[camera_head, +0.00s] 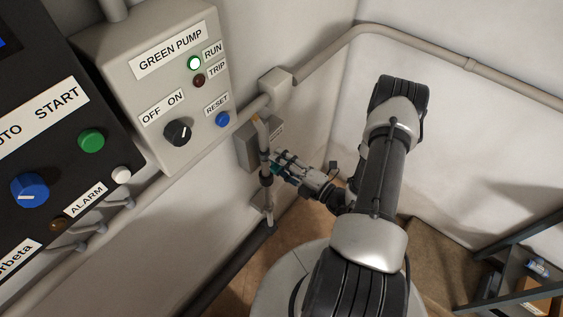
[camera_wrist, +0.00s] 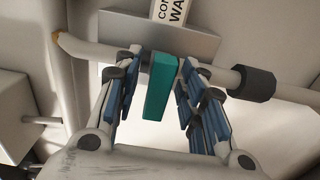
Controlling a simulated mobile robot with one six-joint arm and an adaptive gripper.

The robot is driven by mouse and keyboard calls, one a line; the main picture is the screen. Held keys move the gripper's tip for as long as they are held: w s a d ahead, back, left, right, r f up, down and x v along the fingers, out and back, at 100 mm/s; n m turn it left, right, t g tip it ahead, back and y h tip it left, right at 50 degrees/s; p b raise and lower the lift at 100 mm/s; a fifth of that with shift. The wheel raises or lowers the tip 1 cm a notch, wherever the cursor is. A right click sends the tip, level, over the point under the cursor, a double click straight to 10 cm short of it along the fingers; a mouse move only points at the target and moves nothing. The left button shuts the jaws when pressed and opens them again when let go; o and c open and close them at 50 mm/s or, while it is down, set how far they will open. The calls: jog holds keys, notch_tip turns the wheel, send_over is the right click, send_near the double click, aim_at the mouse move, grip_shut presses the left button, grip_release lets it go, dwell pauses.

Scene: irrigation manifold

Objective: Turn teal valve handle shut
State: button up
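The teal valve handle (camera_wrist: 160,86) is a flat bar in the middle of the wrist view. It lies crosswise to the pale pipe (camera_wrist: 105,54) behind it. My gripper (camera_wrist: 158,88) is open, with one blue-padded finger on each side of the handle. A gap shows on the left; the right finger is close to the handle, and I cannot tell whether it touches. In the head view my gripper (camera_head: 281,166) is at the pipe by the wall, and only a small teal bit of the handle (camera_head: 275,169) shows, mostly hidden by the fingers.
A grey plate with a label (camera_wrist: 168,12) is behind the pipe. A dark collar (camera_wrist: 252,83) is on the pipe to the right. The green pump box (camera_head: 165,85) and a black panel (camera_head: 65,130) are at left. A metal shelf (camera_head: 515,285) stands at lower right.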

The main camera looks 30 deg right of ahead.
jog(key=v, duration=1.2)
dwell(0.3)
jog(key=s+a+r+n+g+y, duration=0.1)
jog(key=a+r+n+g+y, duration=0.1)
jog(key=a+r+n+g, duration=0.9)
jog(key=s+a+r+n+g+y, duration=0.1)
jog(key=a+r+n+g+y, duration=0.35)
jog(key=n, duration=1.25)
jog(key=s+a+r+n+t+h, duration=0.1)
jog(key=s+r+n+h, duration=0.2)
jog(key=r+n+h, duration=0.3)
jog(key=s+a+r+n+t+h+b, duration=0.1)
jog(key=r+n+h, duration=0.5)
jog(key=n, duration=1)
jog(key=shift+s+r+t+h, duration=0.35)
jog(key=shift+s+r+t, duration=0.15)
jog(key=shift+s, duration=0.45)
